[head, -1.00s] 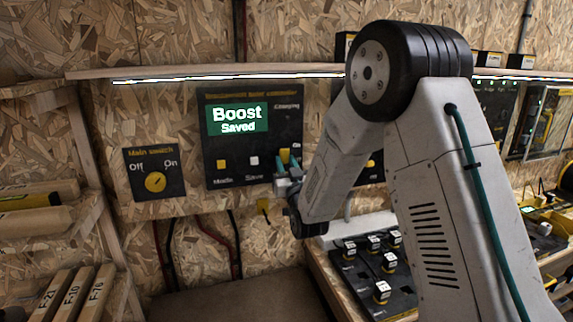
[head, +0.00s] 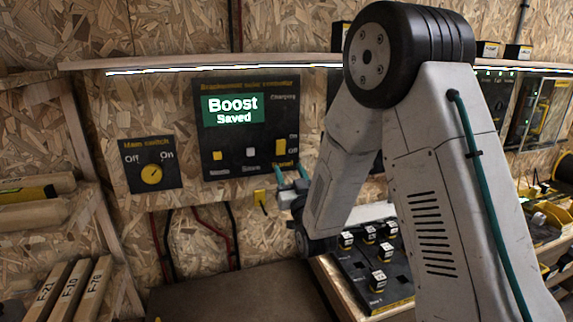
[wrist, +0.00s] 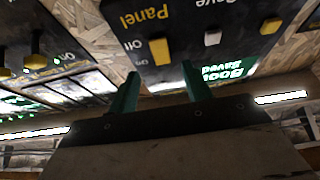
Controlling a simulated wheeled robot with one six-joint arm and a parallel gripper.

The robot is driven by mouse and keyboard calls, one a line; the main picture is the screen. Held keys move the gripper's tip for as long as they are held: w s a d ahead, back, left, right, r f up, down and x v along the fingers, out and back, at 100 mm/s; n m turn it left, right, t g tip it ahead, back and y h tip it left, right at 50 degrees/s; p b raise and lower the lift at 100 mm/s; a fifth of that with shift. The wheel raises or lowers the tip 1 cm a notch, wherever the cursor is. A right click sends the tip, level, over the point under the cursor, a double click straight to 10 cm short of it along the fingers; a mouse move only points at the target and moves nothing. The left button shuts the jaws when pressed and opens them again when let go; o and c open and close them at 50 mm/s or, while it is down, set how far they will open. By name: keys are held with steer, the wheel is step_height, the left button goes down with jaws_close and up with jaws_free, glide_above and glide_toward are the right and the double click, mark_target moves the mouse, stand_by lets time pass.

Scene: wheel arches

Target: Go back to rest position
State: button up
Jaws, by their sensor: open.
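My gripper (head: 291,178) is open and empty, with two green fingers, just below and in front of the lower right corner of the black controller panel (head: 243,100) in the head view. Its fingers (wrist: 160,85) show in the wrist view, spread apart with nothing between them. The yellow Panel switch (head: 280,147) stands clear of the fingers, at the On side. It also shows in the wrist view (wrist: 160,50).
The main switch (head: 152,174) is on the wall at left. A wooden shelf (head: 200,65) with a light strip runs above the panel. A tray of black blocks (head: 372,275) lies below my arm. Labelled boxes (head: 75,290) stand at lower left.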

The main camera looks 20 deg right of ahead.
steer(key=shift+s, duration=0.2)
steer(key=shift+f, duration=0.15)
step_height(320, 180, down, 10)
steer(key=g, duration=0.6)
steer(key=s+f+g, duration=0.4)
steer(key=s+g, duration=0.4)
steer(key=s+d+r+g, duration=0.1)
steer(key=s+r+g, duration=0.1)
steer(key=s+r, duration=0.4)
steer(key=s+d+r+g, duration=0.1)
steer(key=s+r, duration=0.4)
steer(key=s, duration=1.1)
steer(key=s+d+r+g, duration=0.1)
steer(key=s+r+g, duration=0.3)
steer(key=s, duration=0.7)
step_height(320, 180, up, 3)
steer(key=shift+s+f, duration=0.2)
steer(key=shift+s, duration=0.1)
